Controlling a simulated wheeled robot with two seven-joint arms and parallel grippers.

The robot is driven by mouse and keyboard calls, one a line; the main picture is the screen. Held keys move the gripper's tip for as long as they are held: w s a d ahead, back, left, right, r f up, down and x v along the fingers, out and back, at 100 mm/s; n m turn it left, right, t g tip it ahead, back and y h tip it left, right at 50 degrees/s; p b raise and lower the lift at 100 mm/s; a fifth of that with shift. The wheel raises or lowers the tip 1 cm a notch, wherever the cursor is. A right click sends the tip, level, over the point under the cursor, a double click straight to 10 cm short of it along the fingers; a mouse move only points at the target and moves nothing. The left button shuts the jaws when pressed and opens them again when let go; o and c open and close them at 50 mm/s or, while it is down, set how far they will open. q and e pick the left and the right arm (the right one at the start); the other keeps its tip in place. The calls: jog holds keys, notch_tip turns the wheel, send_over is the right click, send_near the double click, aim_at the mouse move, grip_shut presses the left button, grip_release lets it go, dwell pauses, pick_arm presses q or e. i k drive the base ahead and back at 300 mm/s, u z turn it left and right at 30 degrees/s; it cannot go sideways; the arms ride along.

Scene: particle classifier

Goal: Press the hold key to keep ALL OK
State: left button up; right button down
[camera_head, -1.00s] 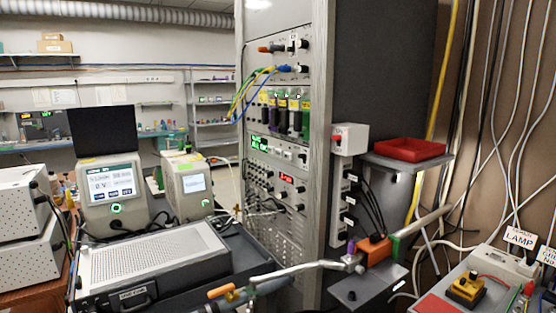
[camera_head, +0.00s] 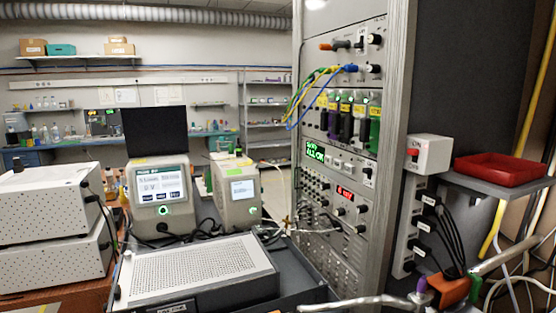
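A small green display (camera_head: 315,152) sits in the tall instrument rack (camera_head: 396,120), right of the view's middle, and appears to read "ALL OK". Small buttons and switches (camera_head: 343,163) line the same panel, to its right. Their labels are too small to read, so I cannot tell which one is the hold key. A red numeric readout (camera_head: 345,195) is lit on the panel below.
A white switch box (camera_head: 430,154) and a red tray (camera_head: 500,168) are at right. Blue, green and yellow cables (camera_head: 308,90) loop before the upper panels. A metal bar (camera_head: 365,302) crosses the bottom.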

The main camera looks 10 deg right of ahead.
aim_at(338, 163)
jog(key=u, duration=0.3)
jog(key=i, duration=1.25)
jog(key=z, duration=0.45)
